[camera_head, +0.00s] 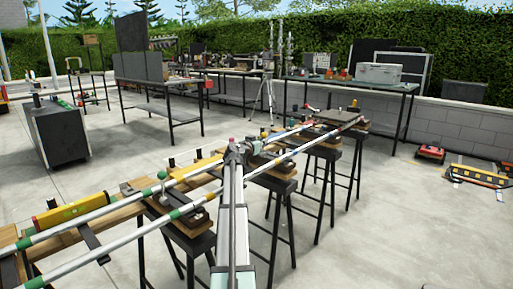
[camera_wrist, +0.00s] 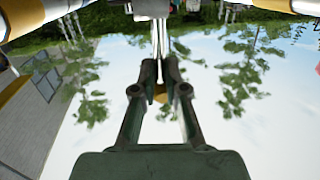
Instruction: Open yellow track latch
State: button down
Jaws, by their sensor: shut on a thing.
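My gripper (camera_wrist: 167,64) shows in the wrist view with its two dark fingers close together. A small yellow-orange piece (camera_wrist: 185,91), which looks like the yellow track latch, shows between the fingers. A bright metal part (camera_wrist: 159,38) lies just beyond the fingertips. In the head view my arm reaches to the silver track rails (camera_head: 95,255) near the middle of the picture. The gripper and latch are too small and covered there to make out.
Wooden boards and dark stools (camera_head: 278,183) carry the rails. A yellow level (camera_head: 72,211) lies at the left and a yellow bar (camera_head: 196,169) near my arm. Work tables (camera_head: 350,84) stand behind.

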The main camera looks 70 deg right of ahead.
jog(key=shift+a, duration=0.1)
dwell(0.3)
jog(key=c, duration=1)
grip_release()
jog(key=shift+r, duration=0.1)
jog(key=shift+a, duration=0.1)
jog(key=a, duration=0.4)
jog(key=w+a, duration=0.1)
jog(key=a, duration=0.3)
jog(key=w+a, duration=0.1)
jog(key=a, duration=0.2)
jog(key=shift+a+r, duration=0.4)
jog(key=shift+r, duration=0.1)
